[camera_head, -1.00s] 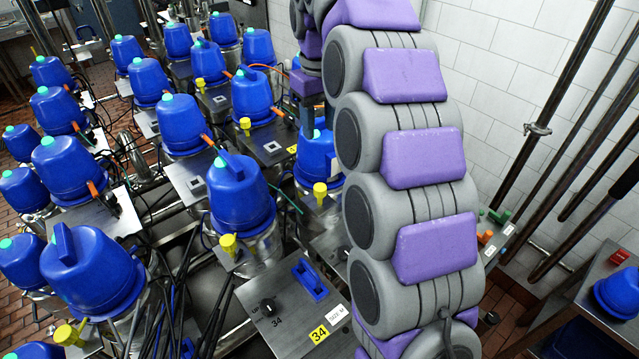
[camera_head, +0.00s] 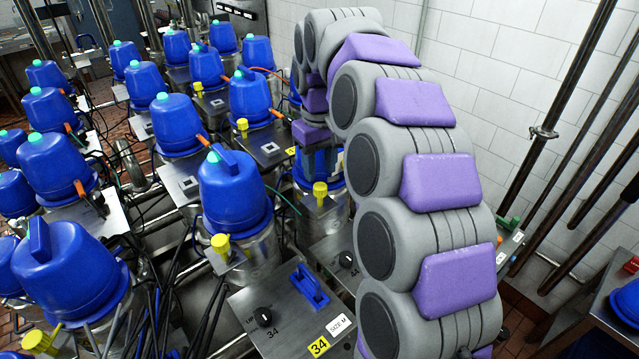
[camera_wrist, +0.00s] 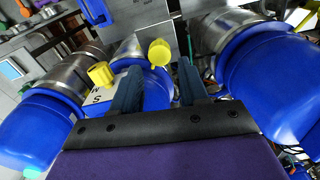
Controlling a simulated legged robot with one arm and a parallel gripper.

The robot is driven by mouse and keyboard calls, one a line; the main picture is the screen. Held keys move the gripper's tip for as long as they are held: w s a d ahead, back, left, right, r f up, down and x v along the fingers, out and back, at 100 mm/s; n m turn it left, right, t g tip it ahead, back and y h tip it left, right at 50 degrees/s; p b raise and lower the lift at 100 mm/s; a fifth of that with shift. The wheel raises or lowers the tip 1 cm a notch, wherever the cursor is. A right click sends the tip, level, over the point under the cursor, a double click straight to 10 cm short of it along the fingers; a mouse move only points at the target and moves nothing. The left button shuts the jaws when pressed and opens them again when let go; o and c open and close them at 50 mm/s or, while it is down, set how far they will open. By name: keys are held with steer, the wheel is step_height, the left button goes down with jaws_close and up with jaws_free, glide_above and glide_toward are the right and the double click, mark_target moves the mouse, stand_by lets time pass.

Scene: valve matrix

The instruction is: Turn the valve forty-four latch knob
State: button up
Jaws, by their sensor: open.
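In the wrist view my gripper (camera_wrist: 159,68) is open and empty. A yellow knob (camera_wrist: 160,52) shows between and beyond its fingertips, apparently untouched. A second yellow knob (camera_wrist: 100,74) stands left of the left finger, by a white label. A blue valve cap lies behind the fingers, partly hidden. In the head view a yellow knob (camera_head: 320,189) stands in front of a blue-capped valve that my arm partly covers.
A metal panel marked 34 (camera_head: 240,301) with a black dial (camera_head: 264,314) and blue handle (camera_head: 310,287) is at front. Blue-capped valves (camera_head: 235,190) stand in rows at left, with cables between. A tiled wall and pipes (camera_head: 550,140) are at right. Large blue caps flank my gripper.

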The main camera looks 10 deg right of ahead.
mark_target(320, 186)
steer(key=shift+f, duration=2.5)
steer(key=c, duration=0.8)
steer(key=shift+o, duration=0.2)
steer(key=shift+m, duration=0.8)
steer(key=o, duration=0.8)
steer(key=shift+c, duration=0.2)
